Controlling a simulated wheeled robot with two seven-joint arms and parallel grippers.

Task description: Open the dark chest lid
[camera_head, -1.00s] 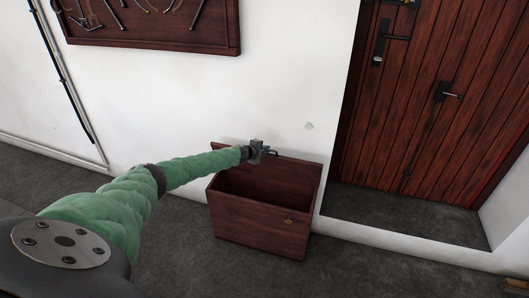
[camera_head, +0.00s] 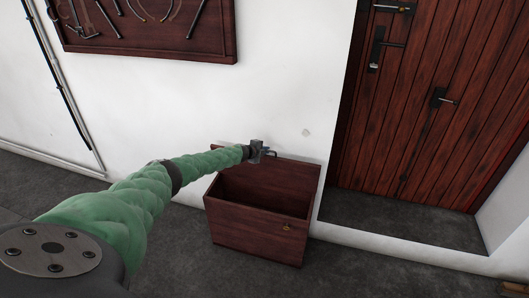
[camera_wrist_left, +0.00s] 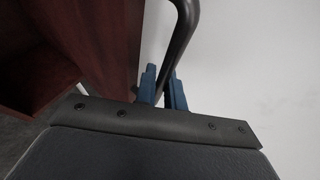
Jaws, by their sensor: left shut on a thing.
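The dark chest (camera_head: 255,236) stands on the floor against the white wall. Its lid (camera_head: 290,175) is raised and stands up at the back near the wall, so the hollow inside shows. My left gripper (camera_head: 266,151) is at the top edge of the raised lid. In the left wrist view its blue fingers (camera_wrist_left: 163,88) are shut on a dark curved handle (camera_wrist_left: 181,38), beside the dark red wood of the lid (camera_wrist_left: 100,40). My right gripper is not in view.
A wooden door (camera_head: 430,100) with black fittings is to the right of the chest. A dark wooden board (camera_head: 150,42) with tools hangs on the wall at upper left. The grey floor (camera_head: 360,272) in front of the chest is clear.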

